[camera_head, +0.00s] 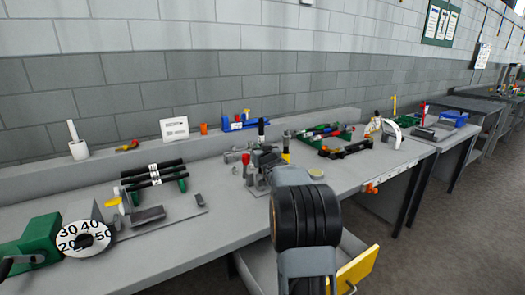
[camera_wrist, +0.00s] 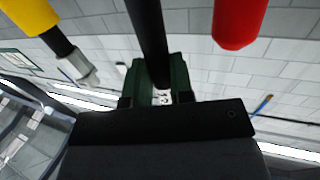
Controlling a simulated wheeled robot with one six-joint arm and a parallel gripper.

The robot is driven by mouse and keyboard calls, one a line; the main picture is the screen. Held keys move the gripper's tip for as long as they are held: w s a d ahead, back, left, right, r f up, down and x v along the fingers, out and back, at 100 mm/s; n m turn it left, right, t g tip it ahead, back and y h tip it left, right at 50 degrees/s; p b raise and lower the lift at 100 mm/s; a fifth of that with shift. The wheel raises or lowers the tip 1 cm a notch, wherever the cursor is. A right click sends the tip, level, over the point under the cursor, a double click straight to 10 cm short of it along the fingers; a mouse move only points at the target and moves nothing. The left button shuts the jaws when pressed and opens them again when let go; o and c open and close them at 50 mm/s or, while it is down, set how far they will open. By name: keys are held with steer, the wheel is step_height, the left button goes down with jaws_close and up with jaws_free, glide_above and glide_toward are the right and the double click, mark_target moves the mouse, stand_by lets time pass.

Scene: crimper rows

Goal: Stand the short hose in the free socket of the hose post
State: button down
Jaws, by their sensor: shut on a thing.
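My gripper (camera_wrist: 160,88) is shut on a black hose (camera_wrist: 149,35), whose dark shaft stands out from between the green fingers in the wrist view. In the head view, a black upright piece (camera_head: 261,128) shows just above my gripper (camera_head: 265,156). A red piece (camera_wrist: 238,22) and a yellow piece with a black and metal end (camera_wrist: 35,14) flank the held hose, apart from it in the wrist view. They appear beside my gripper in the head view, red (camera_head: 246,160) and yellow (camera_head: 286,151). The post and its sockets are mostly hidden behind my arm.
A rack of black hoses (camera_head: 152,180) and a numbered dial (camera_head: 84,240) are at left on the bench (camera_head: 190,240). A blue holder (camera_head: 238,125) stands behind. A green tray (camera_head: 322,137) and black rack (camera_head: 345,149) are at right. A yellow-fronted drawer (camera_head: 355,270) is open below.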

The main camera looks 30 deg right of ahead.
steer(key=shift+f+b, duration=3.4)
steer(key=shift+f, duration=0.45)
steer(key=c, duration=0.9)
jaws_free()
steer(key=shift+f, duration=0.15)
steer(key=v, duration=1.4)
steer(key=shift+p, duration=0.35)
steer(key=shift+w+r, duration=0.1)
steer(key=shift+r, duration=0.15)
